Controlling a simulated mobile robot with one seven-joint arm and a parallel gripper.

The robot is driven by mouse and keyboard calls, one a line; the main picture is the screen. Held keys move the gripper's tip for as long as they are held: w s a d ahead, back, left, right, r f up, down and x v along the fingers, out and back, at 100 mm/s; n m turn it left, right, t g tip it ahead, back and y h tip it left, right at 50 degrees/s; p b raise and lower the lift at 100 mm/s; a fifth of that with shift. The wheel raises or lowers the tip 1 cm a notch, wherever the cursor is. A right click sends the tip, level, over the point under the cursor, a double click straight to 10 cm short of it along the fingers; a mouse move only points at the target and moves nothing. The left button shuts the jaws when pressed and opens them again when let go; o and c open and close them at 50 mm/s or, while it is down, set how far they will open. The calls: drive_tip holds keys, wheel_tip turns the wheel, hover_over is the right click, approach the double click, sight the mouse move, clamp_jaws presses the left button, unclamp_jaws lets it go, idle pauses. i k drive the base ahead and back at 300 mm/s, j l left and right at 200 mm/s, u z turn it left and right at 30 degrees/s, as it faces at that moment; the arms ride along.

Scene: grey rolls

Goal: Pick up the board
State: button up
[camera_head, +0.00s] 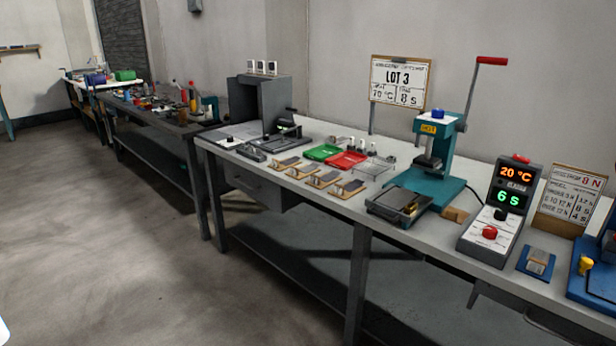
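Several small tan boards with dark pieces on top lie in a row on the grey workbench (420,232). The nearest board is at the right end of the row (347,189), with another board (322,180) to its left, and more beyond. I cannot tell which one the task means. My gripper is not in view.
Green (323,152) and red (347,160) trays lie behind the boards. A teal hand press (436,160) with a raised red-handled lever, a control box (498,212) and a dark booth (259,101) stand on the bench. The floor (170,270) at left is clear.

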sight(305, 171)
drive_tip(key=i+l+u, duration=0.1)
drive_tip(key=i, duration=0.4)
drive_tip(key=i+l, duration=0.15)
drive_tip(key=i, duration=0.3)
drive_tip(key=i+l+u, duration=0.15)
drive_tip(key=i, duration=0.3)
drive_tip(key=i+l, duration=0.25)
drive_tip(key=i, duration=0.25)
drive_tip(key=i+l+u, duration=0.15)
drive_tip(key=i, duration=0.3)
